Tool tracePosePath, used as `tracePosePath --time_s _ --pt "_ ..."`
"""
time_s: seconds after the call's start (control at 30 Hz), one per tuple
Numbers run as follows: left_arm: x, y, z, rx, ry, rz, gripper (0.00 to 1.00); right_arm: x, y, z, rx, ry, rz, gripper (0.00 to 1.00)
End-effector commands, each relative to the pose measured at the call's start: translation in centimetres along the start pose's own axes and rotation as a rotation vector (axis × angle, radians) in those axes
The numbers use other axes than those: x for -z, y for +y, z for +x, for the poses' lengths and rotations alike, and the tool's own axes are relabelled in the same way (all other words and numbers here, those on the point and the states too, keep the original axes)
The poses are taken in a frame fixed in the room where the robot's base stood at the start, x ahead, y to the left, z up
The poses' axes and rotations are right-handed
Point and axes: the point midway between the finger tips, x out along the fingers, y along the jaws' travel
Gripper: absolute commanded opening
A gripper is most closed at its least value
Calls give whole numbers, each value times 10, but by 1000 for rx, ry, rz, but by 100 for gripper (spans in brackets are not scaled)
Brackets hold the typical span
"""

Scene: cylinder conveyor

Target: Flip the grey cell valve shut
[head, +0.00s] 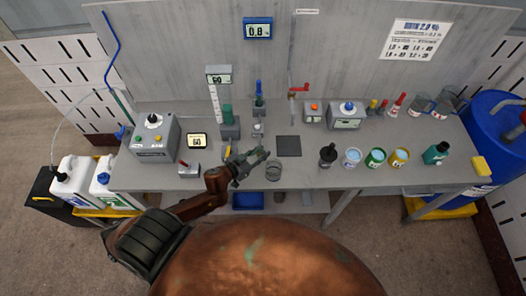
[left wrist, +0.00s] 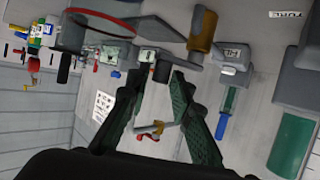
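My left gripper (head: 252,160) is over the front middle of the bench, just left of a clear glass beaker (head: 273,172). In the left wrist view its two green-padded fingers (left wrist: 160,78) stand apart with nothing held between them. A small grey block (head: 258,130) with a pale front sits behind the gripper, below a blue-topped fitting (head: 259,88); it may be the cell with the grey valve, but the lever is too small to make out. A red-handled tap (head: 300,88) stands on a post behind; it also shows in the left wrist view (left wrist: 150,130). My right gripper is not in view.
A green cylinder (head: 227,117) on a stand and a grey control box (head: 152,138) are left of the block. A dark square pad (head: 288,146) lies right of it. Several cups and a black bottle (head: 327,156) stand farther right. A blue barrel (head: 495,125) is at the far right.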

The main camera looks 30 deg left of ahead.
Motion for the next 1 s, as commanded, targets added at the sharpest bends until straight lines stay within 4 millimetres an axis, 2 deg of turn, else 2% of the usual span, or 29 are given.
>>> tracePosePath --time_s 0.13,0.4,0.7,1.0 --pt "0 0 10 0 0 0 21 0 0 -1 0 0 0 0" --pt "0 0 12 0 0 0 21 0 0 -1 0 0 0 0" --pt "0 0 12 0 0 0 1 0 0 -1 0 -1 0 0" --pt "0 0 11 -9 -1 5 0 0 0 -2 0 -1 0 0"
